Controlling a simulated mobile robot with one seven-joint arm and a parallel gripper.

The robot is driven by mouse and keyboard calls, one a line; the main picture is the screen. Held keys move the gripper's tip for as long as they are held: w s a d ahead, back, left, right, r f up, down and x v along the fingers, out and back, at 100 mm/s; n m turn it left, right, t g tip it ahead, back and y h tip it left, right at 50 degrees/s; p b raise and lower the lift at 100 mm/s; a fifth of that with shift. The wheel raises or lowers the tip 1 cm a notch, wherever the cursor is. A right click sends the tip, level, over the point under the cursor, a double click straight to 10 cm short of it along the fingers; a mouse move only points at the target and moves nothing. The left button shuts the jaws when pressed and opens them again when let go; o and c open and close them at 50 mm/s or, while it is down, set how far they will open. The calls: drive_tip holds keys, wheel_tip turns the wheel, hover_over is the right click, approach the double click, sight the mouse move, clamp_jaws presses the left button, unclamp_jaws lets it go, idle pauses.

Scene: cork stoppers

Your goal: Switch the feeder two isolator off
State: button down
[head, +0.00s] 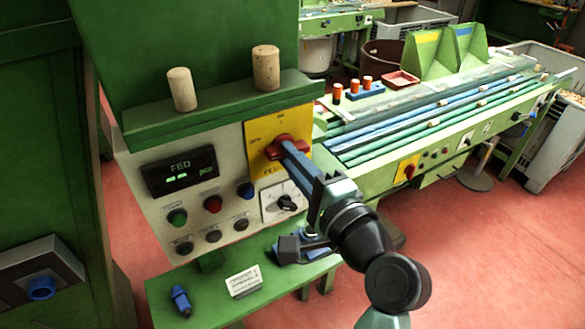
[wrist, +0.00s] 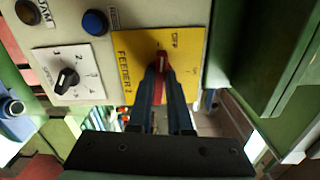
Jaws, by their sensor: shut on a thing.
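The isolator is a red rotary handle (head: 277,148) on a yellow plate (head: 258,130) at the right end of the control panel. In the head view the handle lies roughly crosswise, with the ON mark above the plate's middle. The fingers hide part of the handle.
A selector dial (head: 286,203) sits just below the yellow plate. Several push buttons and a FED display (head: 180,170) are to its left. Two corks (head: 182,89) (head: 266,68) stand on the green ledge (head: 220,107) above. A green conveyor bench (head: 440,150) is to the right.

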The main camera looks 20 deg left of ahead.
drive_tip(key=shift+f+n+b, duration=0.15)
drive_tip(key=shift+n+b, duration=0.3)
drive_tip(key=shift+n, duration=0.15)
drive_tip(key=c, duration=0.8)
unclamp_jaws()
drive_tip(key=shift+c, duration=0.2)
drive_tip(key=shift+d, duration=0.1)
drive_tip(key=b+v, duration=0.3)
drive_tip(key=v, duration=1)
